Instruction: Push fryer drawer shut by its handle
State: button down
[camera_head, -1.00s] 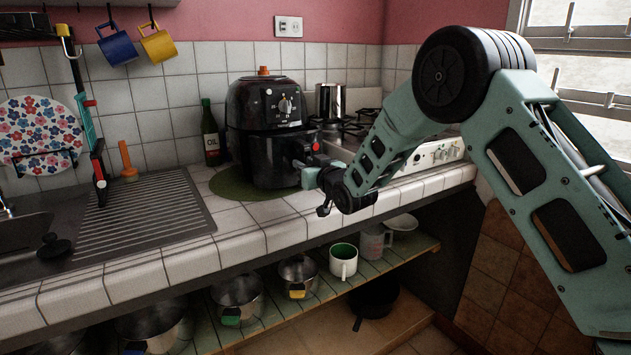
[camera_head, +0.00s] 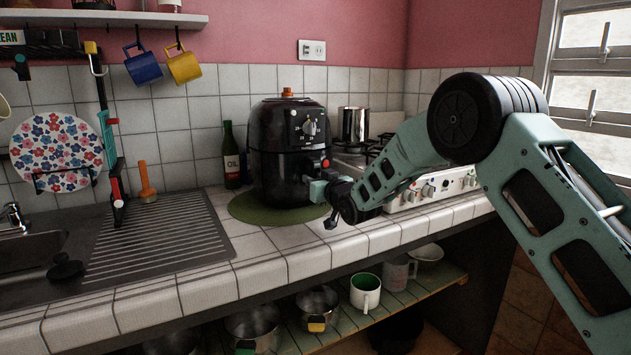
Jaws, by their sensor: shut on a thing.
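The black air fryer (camera_head: 285,135) stands upright on a round green mat (camera_head: 245,210) on the tiled counter. Its dial faces front right. The fryer drawer (camera_head: 280,178) is the lower part, and I see no clear gap between it and the body. The drawer handle (camera_head: 325,163) shows a red spot at the front right, and the rest is mostly hidden by my gripper. My gripper (camera_head: 318,188) is shut on the handle at the fryer's front, with my arm reaching in from the right.
A stove (camera_head: 436,188) with a metal pot (camera_head: 354,125) stands right of the fryer. A dark oil bottle (camera_head: 231,158) stands close on its left. The tiled counter (camera_head: 265,246) in front is clear. An open shelf below holds a mug (camera_head: 365,292) and several pots.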

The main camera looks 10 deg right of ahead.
jog(key=c, duration=1.2)
grip_release()
jog(key=shift+w, duration=0.15)
jog(key=shift+o, duration=0.2)
jog(key=b+v, duration=0.2)
jog(key=v, duration=1.5)
jog(key=shift+s, duration=0.2)
jog(key=s+a+n+g+h+p, duration=0.1)
jog(key=s+a+g+p, duration=0.2)
jog(key=s+a+g, duration=0.35)
jog(key=s+a+n+g+p, duration=0.1)
jog(key=s+a+g+p, duration=0.2)
jog(key=s, duration=0.7)
jog(key=s+d+r+n+g+h+p, duration=0.1)
jog(key=s+g, duration=0.6)
jog(key=s, duration=1.8)
jog(key=d+n+h+p, duration=0.1)
jog(key=d+h+p, duration=0.1)
jog(key=h+p, duration=0.1)
jog(key=shift+s+d+r+g+p, duration=0.15)
jog(key=shift+s+g+p, duration=0.2)
jog(key=shift+p, duration=0.1)
